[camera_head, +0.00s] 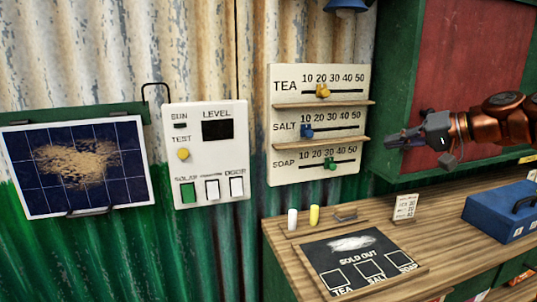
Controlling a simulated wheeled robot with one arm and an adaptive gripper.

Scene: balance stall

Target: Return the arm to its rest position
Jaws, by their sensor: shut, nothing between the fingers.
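My gripper (402,139) is at the right of the head view, at the end of my copper-coloured arm. It points left, in front of the green-framed red panel, above the wooden counter. Its fingers are together and hold nothing. It is apart from the price board and from the things on the counter. The rest of my arm runs out of the picture at the right edge.
The wooden counter (447,219) holds a blue box (493,214), a small white card (405,207), white and yellow sticks, and a SOLD OUT board (320,262). A price board (318,150), white switch panel (223,181) and dusty solar panel (38,192) are on the wall.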

